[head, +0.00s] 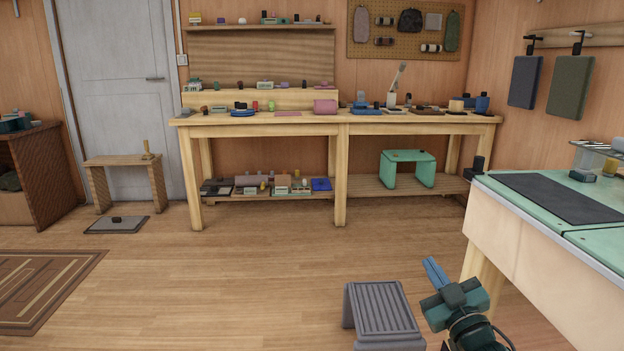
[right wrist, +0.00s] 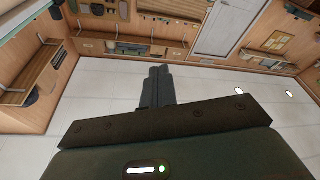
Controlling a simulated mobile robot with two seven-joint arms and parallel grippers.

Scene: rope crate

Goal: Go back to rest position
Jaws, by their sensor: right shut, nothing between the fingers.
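My right gripper (head: 435,273) shows at the lower right of the head view, just right of a grey step stool. Its blue fingers are together and hold nothing. In the right wrist view the shut fingers (right wrist: 158,84) point toward the room's upper part, with white ceiling and shelving behind them. My left gripper is in neither view. No rope or crate can be made out for certain.
The grey step stool (head: 382,308) stands close to my right gripper. A green-topped bench (head: 520,225) stands at the right. A long wooden workbench (head: 330,124) lines the back wall. A striped rug (head: 45,290) lies at the left. The middle floor is clear.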

